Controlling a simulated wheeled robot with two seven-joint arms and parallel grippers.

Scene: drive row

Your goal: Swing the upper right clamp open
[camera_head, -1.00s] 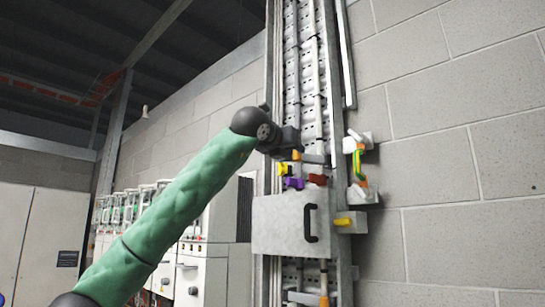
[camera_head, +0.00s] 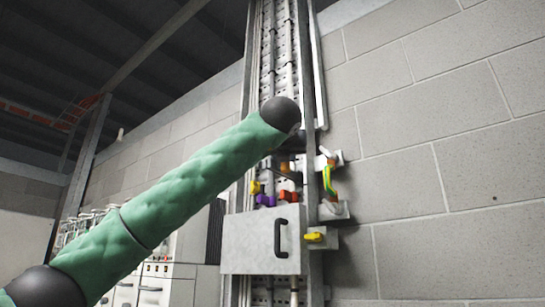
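A grey box cover (camera_head: 246,245) with a black handle (camera_head: 281,238) is mounted on the metal column. Around its top edge are a yellow clamp (camera_head: 255,187), a purple clamp (camera_head: 265,200) and a red clamp (camera_head: 288,196), the red one being furthest right. Another yellow clamp (camera_head: 314,237) sits on a bracket at the cover's right side. I cannot tell whether each clamp is open or closed. My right gripper is out of view.
A yellow-green cable with orange parts (camera_head: 328,181) runs between two brackets right of the column. A block wall (camera_head: 430,150) stands behind on the right, clear in front. White cabinets (camera_head: 165,285) stand at the lower left.

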